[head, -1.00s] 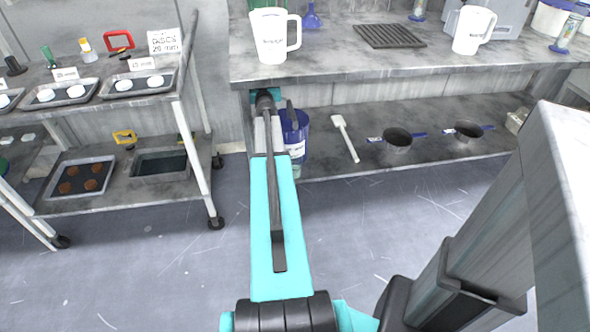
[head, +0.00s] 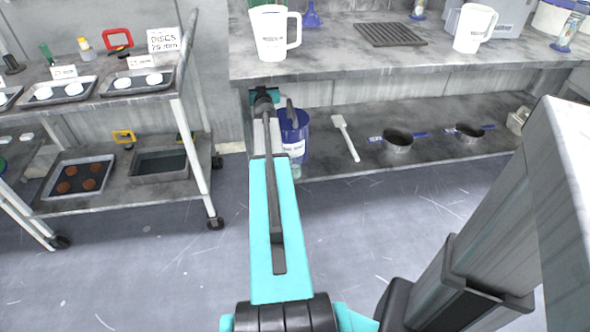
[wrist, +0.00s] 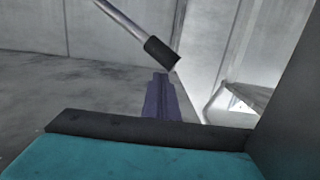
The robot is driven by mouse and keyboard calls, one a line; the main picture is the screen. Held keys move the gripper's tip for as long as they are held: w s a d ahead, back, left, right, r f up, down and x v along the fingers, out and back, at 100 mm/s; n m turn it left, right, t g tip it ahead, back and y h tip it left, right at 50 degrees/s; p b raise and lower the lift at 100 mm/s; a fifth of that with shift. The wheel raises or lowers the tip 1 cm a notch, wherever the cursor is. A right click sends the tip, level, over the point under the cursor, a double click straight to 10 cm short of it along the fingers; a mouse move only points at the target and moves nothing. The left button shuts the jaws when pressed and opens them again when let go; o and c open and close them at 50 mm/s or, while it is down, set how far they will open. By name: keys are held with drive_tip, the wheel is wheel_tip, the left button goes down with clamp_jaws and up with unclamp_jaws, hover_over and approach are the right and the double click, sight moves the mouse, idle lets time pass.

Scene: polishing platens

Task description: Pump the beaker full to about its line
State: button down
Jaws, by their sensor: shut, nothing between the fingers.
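A blue tub (head: 296,128) with a white label stands at the left end of the lower shelf, partly hidden by my arm. A dark angled part (head: 291,110) rises at its top and looks like a pump spout. A small clear vessel, perhaps the beaker (head: 296,170), shows below the tub beside my arm; its line and level cannot be made out. My gripper is beside the tub's top, mostly hidden in the head view. In the wrist view my gripper (wrist: 160,78) is shut and empty, just below a grey rod with a black end (wrist: 160,52); contact is unclear.
A white scoop (head: 346,138) and two pans (head: 398,141) (head: 468,133) lie right of the tub. White pitchers (head: 270,35) (head: 472,28) stand on the bench above. A cart with trays (head: 180,105) is at left. The floor in front is clear.

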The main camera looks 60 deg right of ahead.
drive_tip(key=shift+w+a+f+b, duration=0.1)
drive_tip(key=shift+f+b, duration=0.55)
drive_tip(key=shift+b, duration=0.1)
drive_tip(key=shift+w+a+f+b, duration=0.1)
drive_tip(key=shift+f+b, duration=0.55)
drive_tip(key=shift+b, duration=0.05)
idle(0.3)
drive_tip(key=shift+r+p, duration=0.25)
drive_tip(key=shift+p, duration=0.05)
drive_tip(key=shift+s+d+r+p, duration=0.1)
drive_tip(key=shift+d+r+p, duration=0.05)
drive_tip(key=shift+r+p, duration=0.6)
drive_tip(key=shift+s+d+r+p, duration=0.15)
drive_tip(key=shift+r+p, duration=0.3)
drive_tip(key=shift+p, duration=0.55)
drive_tip(key=shift+s+d+r+p, duration=0.1)
drive_tip(key=shift+r+p, duration=0.5)
drive_tip(key=shift+p, duration=0.25)
